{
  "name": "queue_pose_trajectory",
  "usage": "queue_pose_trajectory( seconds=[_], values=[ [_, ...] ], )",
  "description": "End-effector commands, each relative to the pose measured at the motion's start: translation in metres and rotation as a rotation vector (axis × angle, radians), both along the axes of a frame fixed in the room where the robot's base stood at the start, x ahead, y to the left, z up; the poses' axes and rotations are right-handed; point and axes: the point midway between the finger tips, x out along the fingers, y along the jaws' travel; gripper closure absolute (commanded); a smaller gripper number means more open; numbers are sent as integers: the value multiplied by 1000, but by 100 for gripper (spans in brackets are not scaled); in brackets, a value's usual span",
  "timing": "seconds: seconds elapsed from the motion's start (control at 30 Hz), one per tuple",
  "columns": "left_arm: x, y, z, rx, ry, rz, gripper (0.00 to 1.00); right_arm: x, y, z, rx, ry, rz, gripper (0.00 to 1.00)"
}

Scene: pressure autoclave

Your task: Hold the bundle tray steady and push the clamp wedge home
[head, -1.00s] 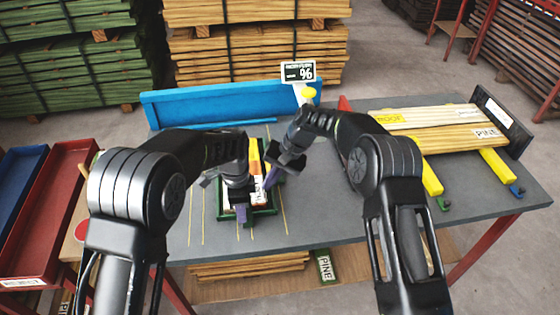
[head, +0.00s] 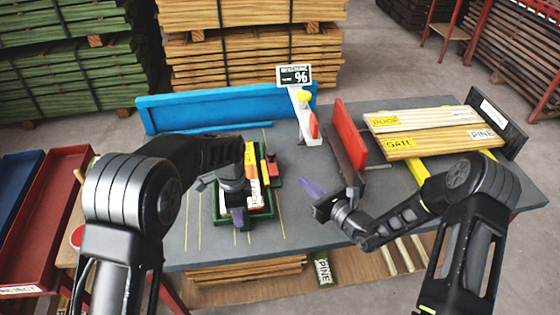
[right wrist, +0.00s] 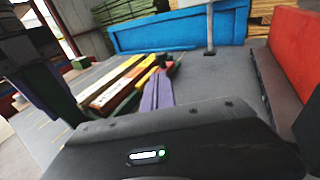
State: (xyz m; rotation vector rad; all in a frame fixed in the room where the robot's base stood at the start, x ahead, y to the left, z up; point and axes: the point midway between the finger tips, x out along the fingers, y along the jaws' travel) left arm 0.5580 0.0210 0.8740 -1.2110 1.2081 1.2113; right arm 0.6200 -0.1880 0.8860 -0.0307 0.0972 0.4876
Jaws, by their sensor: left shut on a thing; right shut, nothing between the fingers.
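The green bundle tray (head: 222,216) lies on the grey table, with yellow, white and orange-brown strips (head: 254,178) in it. A small red piece (head: 272,168), which looks like the clamp wedge, sits at the tray's right side; how far in it sits I cannot tell. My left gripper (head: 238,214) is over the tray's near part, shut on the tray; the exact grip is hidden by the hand. My right gripper (head: 311,187) is shut and empty, in the open to the right of the tray. Its purple fingers (right wrist: 158,92) show together in the right wrist view, apart from the tray.
A blue rail (head: 220,105) runs along the back of the table. A stand with yellow and red parts (head: 306,120) and an upright red plate (head: 350,135) stand behind my right gripper. Labelled boards (head: 430,135) lie at the right.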

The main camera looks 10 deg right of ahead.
Motion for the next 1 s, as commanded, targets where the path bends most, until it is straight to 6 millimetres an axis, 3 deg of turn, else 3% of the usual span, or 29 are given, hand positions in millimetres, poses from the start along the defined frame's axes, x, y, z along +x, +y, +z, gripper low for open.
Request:
queue_pose_trajectory(
  seconds=[0.57, 0.77, 1.0],
  values=[
    [0, 0, 0, 0, -1, -1, 100, 8, 2, -3, 4, 8, -12, 100],
    [0, 0, 0, 0, -1, -1, 100, 33, 15, -5, 2, 6, -12, 100],
    [0, 0, 0, 0, 0, -1, 100, 76, 38, -10, 3, 4, -12, 100]
  ],
)
